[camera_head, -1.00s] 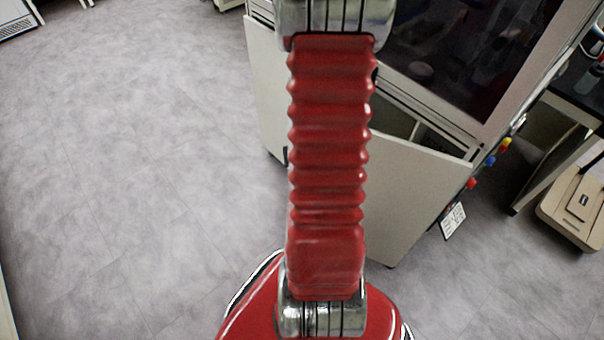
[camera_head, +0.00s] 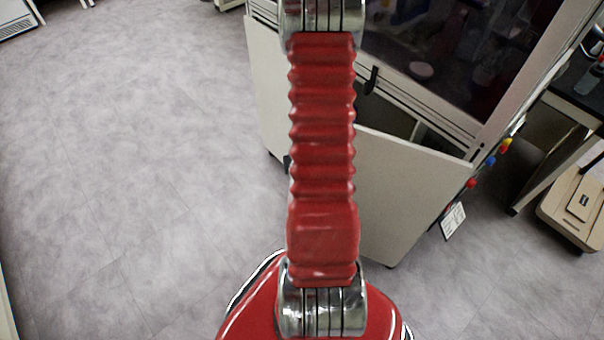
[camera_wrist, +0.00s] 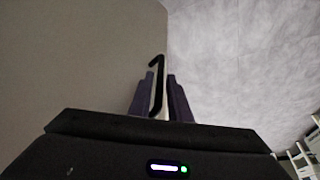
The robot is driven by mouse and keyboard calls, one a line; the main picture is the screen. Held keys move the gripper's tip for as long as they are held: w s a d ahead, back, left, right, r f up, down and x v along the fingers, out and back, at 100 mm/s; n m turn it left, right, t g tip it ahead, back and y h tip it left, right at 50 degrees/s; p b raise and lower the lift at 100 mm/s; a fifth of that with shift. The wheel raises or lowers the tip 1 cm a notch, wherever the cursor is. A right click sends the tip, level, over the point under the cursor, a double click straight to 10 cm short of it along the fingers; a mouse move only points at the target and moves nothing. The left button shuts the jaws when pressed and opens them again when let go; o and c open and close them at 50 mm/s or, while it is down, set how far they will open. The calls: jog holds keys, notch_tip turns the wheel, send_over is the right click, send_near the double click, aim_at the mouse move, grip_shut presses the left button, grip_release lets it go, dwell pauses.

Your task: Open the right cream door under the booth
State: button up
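The right cream door (camera_head: 410,190) under the booth stands swung out at an angle in the head view, with a dark gap behind its top edge. My red arm covers its left part. In the wrist view a cream panel (camera_wrist: 80,60) fills the left side. A black handle (camera_wrist: 157,72) near the panel's edge shows between the two dark fingers of my gripper (camera_wrist: 160,80). The fingers are apart, with a gap beside the handle on the right. Contact with the handle cannot be told. My gripper is not clearly seen in the head view.
The booth's dark glass (camera_head: 440,50) is above the door. Another cream panel (camera_head: 265,90) stands left of my arm. Grey floor (camera_head: 130,170) is clear on the left.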

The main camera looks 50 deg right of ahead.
jog(key=shift+x, duration=1.4)
grip_shut()
jog(key=shift+a, duration=0.15)
